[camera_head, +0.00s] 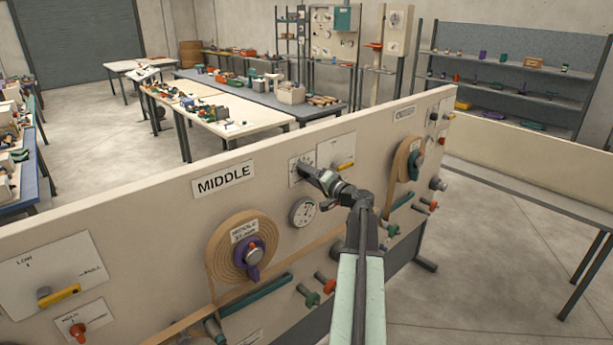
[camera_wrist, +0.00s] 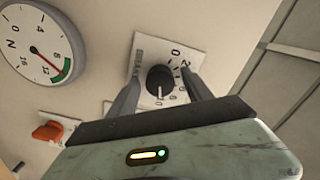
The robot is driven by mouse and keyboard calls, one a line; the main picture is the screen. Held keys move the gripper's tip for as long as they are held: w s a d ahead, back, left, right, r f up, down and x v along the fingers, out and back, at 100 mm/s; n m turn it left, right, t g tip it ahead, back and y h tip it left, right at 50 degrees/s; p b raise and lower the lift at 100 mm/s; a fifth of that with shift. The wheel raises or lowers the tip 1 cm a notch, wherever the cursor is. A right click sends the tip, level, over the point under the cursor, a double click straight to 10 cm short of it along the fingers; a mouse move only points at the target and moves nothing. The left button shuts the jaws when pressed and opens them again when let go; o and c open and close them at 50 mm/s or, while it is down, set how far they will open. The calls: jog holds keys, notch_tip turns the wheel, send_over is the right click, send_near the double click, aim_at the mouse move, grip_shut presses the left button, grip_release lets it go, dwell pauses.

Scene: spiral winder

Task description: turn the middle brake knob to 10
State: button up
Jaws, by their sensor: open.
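The brake knob (camera_wrist: 160,81) is small, round and black, on a white plate (camera_wrist: 143,48) lettered along one edge. Its white mark points toward the picture's bottom; the number there is too small to read surely. My gripper (camera_wrist: 161,84) is open, with one finger on either side of the knob. I cannot tell whether the fingers touch it. In the head view my gripper (camera_head: 307,169) reaches the white plate on the panel, right of the MIDDLE sign (camera_head: 223,179), and hides the knob.
A round gauge (camera_wrist: 34,43) marked N sits beside the brake plate, its red needle near the green band. An orange knob (camera_wrist: 47,131) is below it. The panel (camera_head: 130,230) also carries a tape roll (camera_head: 228,243), a yellow-handled switch (camera_head: 345,166) and several coloured pegs.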

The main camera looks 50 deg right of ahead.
jog(key=s, duration=0.7)
jog(key=shift+s+a, duration=0.3)
jog(key=shift+s, duration=0.05)
jog(key=shift+s+f, duration=0.1)
